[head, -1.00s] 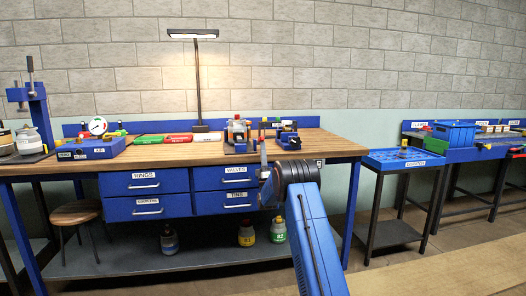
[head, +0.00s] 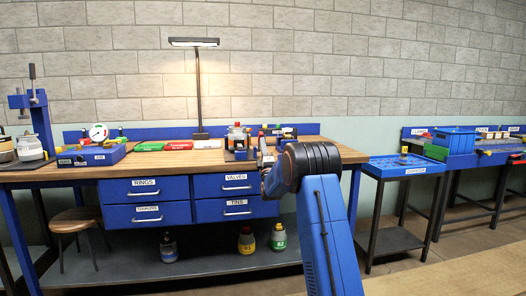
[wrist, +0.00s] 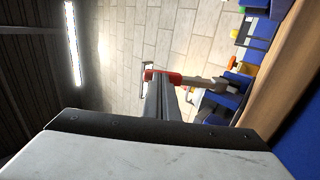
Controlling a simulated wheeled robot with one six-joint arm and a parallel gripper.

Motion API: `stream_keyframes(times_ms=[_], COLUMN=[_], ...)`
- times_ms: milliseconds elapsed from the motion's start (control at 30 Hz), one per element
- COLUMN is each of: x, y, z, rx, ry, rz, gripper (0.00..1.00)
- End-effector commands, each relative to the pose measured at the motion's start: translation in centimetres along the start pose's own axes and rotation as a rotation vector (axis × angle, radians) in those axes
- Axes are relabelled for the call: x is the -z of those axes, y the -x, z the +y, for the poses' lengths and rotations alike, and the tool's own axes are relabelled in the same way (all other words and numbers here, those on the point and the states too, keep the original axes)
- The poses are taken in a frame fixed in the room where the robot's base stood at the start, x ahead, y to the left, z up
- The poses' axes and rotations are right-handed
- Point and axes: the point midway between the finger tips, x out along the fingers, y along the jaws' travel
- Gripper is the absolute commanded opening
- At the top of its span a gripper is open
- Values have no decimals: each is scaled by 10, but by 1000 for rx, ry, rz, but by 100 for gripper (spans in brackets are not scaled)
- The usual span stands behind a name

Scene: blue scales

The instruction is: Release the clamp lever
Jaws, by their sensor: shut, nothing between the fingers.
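My gripper (head: 264,148) is raised at the front edge of the workbench, pointing toward the bench top. In the wrist view its fingers (wrist: 164,92) are shut and empty. Just beyond the fingertips, a lever with a red end (wrist: 163,76) and a grey shaft (wrist: 203,83) leads to a blue fixture (wrist: 237,84). It looks like the clamp lever. Whether the fingertips touch the red end I cannot tell. In the head view the blue clamp fixture (head: 287,131) stands on the bench behind my gripper, partly hidden by my arm.
The wooden workbench (head: 150,162) has labelled drawers below. A small device (head: 237,138) stands left of the clamp fixture. A lamp (head: 198,90), a gauge box (head: 92,155) and a press (head: 40,115) stand further left. A blue cart (head: 403,168) is at the right.

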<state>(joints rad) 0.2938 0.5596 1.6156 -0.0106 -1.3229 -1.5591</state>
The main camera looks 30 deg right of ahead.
Motion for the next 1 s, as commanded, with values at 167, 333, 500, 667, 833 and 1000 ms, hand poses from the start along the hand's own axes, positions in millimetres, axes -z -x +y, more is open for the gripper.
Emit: stream_keyframes(times_ms=[167, 333, 500, 667, 833, 1000], x=[0, 0, 0, 0, 0, 0], y=[-17, -33, -47, -58, -66, -75], z=[9, 12, 12, 12, 8, 6], rx=[141, 274, 391, 479, 516, 515], ry=[0, 0, 0, 1, 0, 0], rz=[0, 0, 0, 1, 0, 0], gripper=[0, 0, 0, 0, 0, 0])
